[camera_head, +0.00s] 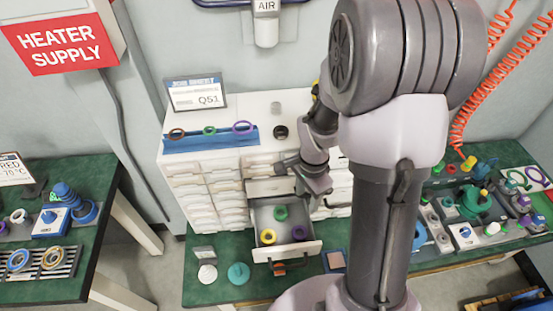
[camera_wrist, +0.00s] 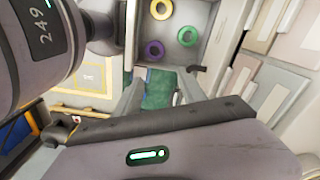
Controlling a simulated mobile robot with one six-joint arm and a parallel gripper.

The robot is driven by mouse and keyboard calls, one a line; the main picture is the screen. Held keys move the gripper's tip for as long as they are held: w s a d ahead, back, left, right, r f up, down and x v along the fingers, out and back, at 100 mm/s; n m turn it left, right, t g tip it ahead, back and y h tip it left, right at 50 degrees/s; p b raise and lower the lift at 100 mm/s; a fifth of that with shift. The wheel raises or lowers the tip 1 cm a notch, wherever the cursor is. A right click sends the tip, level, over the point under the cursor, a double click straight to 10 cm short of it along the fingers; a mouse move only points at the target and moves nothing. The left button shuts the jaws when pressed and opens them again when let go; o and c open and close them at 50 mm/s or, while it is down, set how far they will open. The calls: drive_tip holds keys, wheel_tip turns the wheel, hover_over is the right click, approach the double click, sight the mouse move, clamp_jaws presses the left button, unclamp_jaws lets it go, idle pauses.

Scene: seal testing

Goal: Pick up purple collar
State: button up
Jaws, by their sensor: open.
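The purple collar (camera_head: 299,233) is a small ring lying in the open drawer (camera_head: 297,250), near its front right. In the wrist view the purple collar (camera_wrist: 147,48) lies beyond my fingertips, close to the drawer's edge. A green collar (camera_head: 280,212) and a yellow collar (camera_head: 268,237) lie in the same drawer. They also show in the wrist view, green (camera_wrist: 181,36) to the right and yellow (camera_wrist: 153,9) at the top. My gripper (camera_wrist: 162,76) is open, with nothing between its fingers. In the head view my gripper (camera_head: 318,188) is above the drawer's back right side.
The white drawer cabinet (camera_head: 195,165) stands on a green bench (camera_head: 215,290). On its top are a blue rack (camera_head: 215,141) with several rings and a sign (camera_head: 196,93). A teal knob (camera_head: 238,273) and a white disc (camera_head: 207,273) stand left of the drawer.

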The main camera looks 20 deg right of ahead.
drive_tip(key=b, duration=0.4)
hover_over(301, 234)
wheel_tip(301, 234, down, 12)
drive_tip(key=shift+s+r, duration=0.1)
drive_tip(key=shift+s, duration=0.05)
wheel_tip(301, 234, down, 6)
drive_tip(key=b, duration=0.3)
drive_tip(key=shift+a+r, duration=0.1)
drive_tip(key=shift+r, duration=0.2)
drive_tip(key=shift+c, duration=0.5)
clamp_jaws()
